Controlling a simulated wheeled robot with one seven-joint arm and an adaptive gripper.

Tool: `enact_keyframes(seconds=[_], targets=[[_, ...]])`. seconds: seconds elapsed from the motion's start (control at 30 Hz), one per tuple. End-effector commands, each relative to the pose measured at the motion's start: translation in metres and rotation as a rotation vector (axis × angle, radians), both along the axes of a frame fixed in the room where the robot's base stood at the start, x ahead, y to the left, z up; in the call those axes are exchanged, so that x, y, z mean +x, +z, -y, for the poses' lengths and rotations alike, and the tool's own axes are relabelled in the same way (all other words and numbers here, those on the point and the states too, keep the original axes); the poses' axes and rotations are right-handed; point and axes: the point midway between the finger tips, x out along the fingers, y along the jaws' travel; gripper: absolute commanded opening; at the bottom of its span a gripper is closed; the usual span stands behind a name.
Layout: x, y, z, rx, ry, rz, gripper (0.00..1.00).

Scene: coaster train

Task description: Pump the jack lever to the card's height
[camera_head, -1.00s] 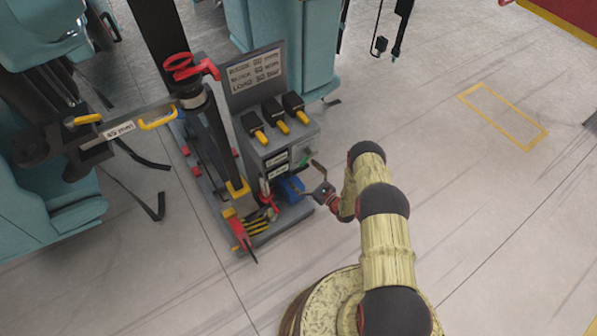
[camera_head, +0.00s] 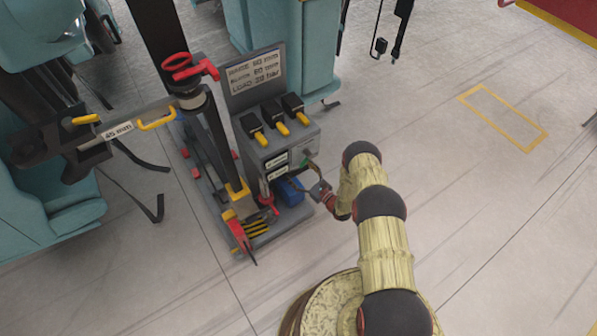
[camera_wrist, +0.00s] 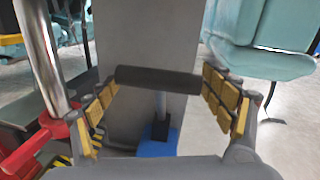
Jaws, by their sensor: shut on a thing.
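The jack lever shows in the wrist view as a dark grey crossbar (camera_wrist: 158,82) on a thin upright metal shaft. The shaft goes down into a dark socket on a blue pump body (camera_wrist: 157,148); the pump also shows in the head view (camera_head: 291,192). My gripper (camera_wrist: 160,80) is shut on the crossbar, with a yellow-padded finger at each end of it. In the head view my gripper (camera_head: 305,176) is at the front right of the grey jack stand, and the bar is too small to make out. The card (camera_head: 254,77) stands on top of the cabinet; its small print is hard to read.
The grey cabinet (camera_head: 280,139) carries several black-and-yellow clamps and small label plates. A chrome column (camera_wrist: 42,60) and red fittings (camera_wrist: 75,130) are close on the left of my gripper. Teal seats stand behind and left. The floor to the right is clear.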

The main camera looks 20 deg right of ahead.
Motion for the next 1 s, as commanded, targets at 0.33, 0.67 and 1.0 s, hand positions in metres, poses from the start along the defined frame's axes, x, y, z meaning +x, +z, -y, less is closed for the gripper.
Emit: enact_keyframes(seconds=[0.33,0.67,1.0], targets=[[-0.0009,-0.0006,-0.0034,0.001,0.007,-0.001,0.53],[-0.0014,-0.001,-0.0041,0.001,0.009,-0.003,0.35],[-0.0074,-0.0067,0.0054,0.002,0.009,-0.005,0.35]])
